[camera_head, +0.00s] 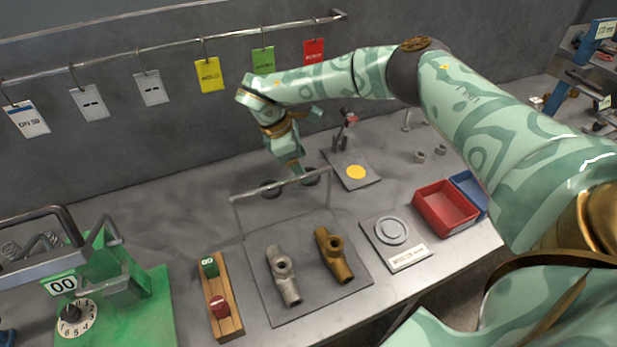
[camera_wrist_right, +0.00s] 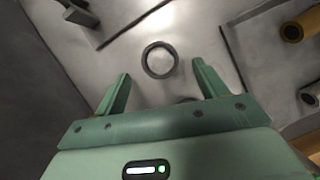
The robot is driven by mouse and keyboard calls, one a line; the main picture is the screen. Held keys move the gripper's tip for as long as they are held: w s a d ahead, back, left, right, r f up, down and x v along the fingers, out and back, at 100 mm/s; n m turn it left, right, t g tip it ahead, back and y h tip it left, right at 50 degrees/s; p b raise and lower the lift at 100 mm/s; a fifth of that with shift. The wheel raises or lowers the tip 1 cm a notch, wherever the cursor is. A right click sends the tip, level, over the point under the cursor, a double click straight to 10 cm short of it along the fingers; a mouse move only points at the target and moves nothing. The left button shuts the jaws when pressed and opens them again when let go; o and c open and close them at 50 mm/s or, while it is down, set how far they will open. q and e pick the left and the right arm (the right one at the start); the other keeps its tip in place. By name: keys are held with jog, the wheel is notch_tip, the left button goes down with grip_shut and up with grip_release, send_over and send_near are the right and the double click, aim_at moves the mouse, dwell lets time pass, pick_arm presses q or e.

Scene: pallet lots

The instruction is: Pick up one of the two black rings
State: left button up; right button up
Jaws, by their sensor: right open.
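Two black rings lie on the grey bench near the back wall. One ring (camera_head: 270,188) is left of my right gripper (camera_head: 293,166) and the other ring (camera_head: 311,177) is to its right, partly hidden. In the right wrist view one ring (camera_wrist_right: 146,66) shows whole, between and beyond the two fingertips of my open gripper (camera_wrist_right: 160,68). The second ring (camera_wrist_right: 187,99) is mostly hidden behind the gripper body. The jaws look empty and apart from the ring. My left gripper is out of view.
A thin metal frame (camera_head: 280,187) stands just in front of the rings, over a mat (camera_head: 304,290) with two pipe fittings. A rail (camera_head: 150,42) with hanging tags runs along the wall. Left of the rings the bench is clear.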

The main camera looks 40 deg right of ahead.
jog(key=x, duration=0.3)
jog(key=shift+f+b, duration=0.25)
jog(key=shift+b, duration=0.15)
jog(key=shift+r, duration=0.1)
jog(key=shift+c, duration=0.5)
jog(key=c, duration=1)
jog(key=shift+o, duration=0.2)
